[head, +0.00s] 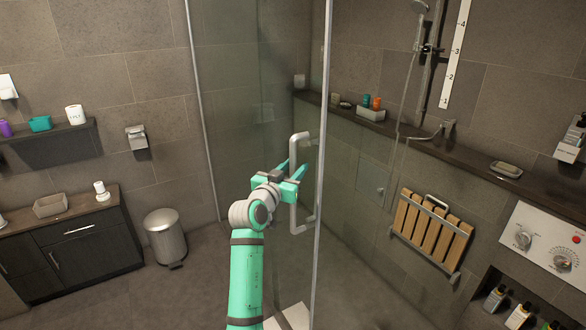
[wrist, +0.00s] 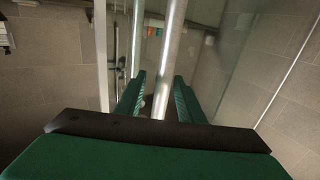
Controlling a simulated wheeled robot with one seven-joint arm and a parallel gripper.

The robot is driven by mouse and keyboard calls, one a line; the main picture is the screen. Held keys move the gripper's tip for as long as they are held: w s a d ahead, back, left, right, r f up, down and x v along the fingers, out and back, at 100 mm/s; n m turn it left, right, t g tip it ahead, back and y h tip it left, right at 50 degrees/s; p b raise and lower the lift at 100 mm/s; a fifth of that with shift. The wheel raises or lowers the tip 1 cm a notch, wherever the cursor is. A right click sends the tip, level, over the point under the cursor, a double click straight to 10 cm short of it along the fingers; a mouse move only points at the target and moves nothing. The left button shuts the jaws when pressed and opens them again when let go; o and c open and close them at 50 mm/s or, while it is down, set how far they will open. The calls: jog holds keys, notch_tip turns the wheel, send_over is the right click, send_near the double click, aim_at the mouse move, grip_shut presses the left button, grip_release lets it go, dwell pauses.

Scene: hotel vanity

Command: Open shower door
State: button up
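The shower door (head: 312,75) is a clear glass panel with a pale metal edge strip, standing upright in the middle of the head view. Its handle (head: 293,217) is a grey vertical bar, bent in to the glass at top and bottom. My gripper (head: 294,168) is at the upper half of the handle, fingers pointing at the door. In the wrist view the handle bar (wrist: 170,45) runs between the two green fingers (wrist: 157,85), with visible gaps on both sides. The gripper is open around the bar. Whether the door stands ajar I cannot tell.
A metal trash bin (head: 165,240) and a dark cabinet (head: 75,240) stand on the left. A wooden fold-down seat (head: 430,228) and a ledge (head: 470,158) with bottles are on the shower wall at right. The floor (head: 195,285) left of my arm is clear.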

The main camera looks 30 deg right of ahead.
jog(key=shift+w+a, duration=0.1)
jog(key=shift+a, duration=0.1)
jog(key=shift+s+a, duration=0.25)
jog(key=shift+a, duration=0.1)
jog(key=v, duration=0.9)
jog(key=shift+s+a, duration=0.3)
jog(key=shift+f, duration=0.1)
